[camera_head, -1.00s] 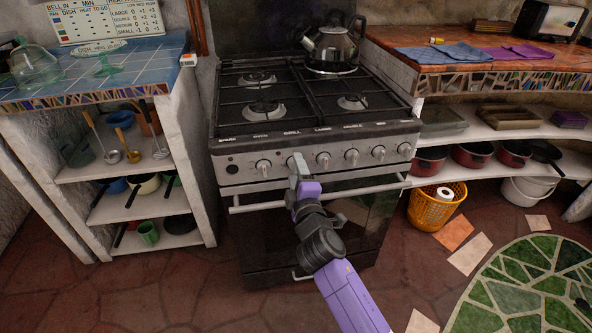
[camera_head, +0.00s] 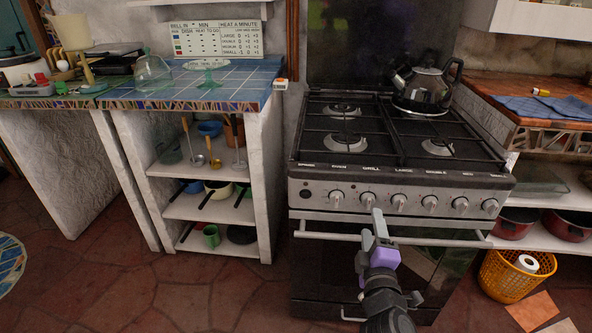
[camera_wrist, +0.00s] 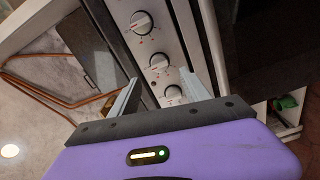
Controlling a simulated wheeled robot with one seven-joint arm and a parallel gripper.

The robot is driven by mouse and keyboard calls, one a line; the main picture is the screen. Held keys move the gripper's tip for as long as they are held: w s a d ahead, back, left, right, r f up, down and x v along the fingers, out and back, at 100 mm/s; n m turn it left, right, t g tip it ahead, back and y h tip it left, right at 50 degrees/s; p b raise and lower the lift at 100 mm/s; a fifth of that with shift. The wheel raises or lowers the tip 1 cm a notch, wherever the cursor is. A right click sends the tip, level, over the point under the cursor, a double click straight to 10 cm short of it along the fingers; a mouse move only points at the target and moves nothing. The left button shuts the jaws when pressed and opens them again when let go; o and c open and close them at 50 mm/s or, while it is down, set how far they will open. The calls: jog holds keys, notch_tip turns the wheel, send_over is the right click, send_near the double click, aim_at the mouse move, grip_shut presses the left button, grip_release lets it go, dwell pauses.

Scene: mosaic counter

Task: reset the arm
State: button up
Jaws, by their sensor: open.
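My gripper (camera_head: 378,228) is in front of the stove's control panel in the head view, level with the oven handle. Its jaws are apart and nothing shows between them. In the wrist view, my gripper (camera_wrist: 158,88) shows its two fingers spread in front of the stove knobs (camera_wrist: 160,62). The stove (camera_head: 395,180) stands behind it, with a row of knobs along its front. Whether the fingers touch the panel cannot be told.
A kettle (camera_head: 420,88) sits on the back right burner. The oven handle (camera_head: 385,238) sticks out near my gripper. Open shelves (camera_head: 215,208) with pans stand left, and an orange basket (camera_head: 512,277) stands on the floor at right.

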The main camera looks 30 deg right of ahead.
jog(key=s+a+m+t+y, duration=0.3)
jog(key=s+a+m+y, duration=0.3)
jog(key=s+a, duration=0.65)
jog(key=s+a+f+m+g+y, duration=0.15)
jog(key=s+a, duration=0.25)
jog(key=s, duration=0.7)
jog(key=s+a+r+m+g+y, duration=0.1)
jog(key=s+a+m+g+y, duration=0.2)
jog(key=s, duration=0.7)
notch_tip(320, 180, up, 17)
jog(key=a+n+t+p, duration=0.1)
jog(key=p, duration=1.6)
jog(key=shift+s+f, duration=0.15)
jog(key=shift+s, duration=0.05)
jog(key=shift+n+h, duration=0.25)
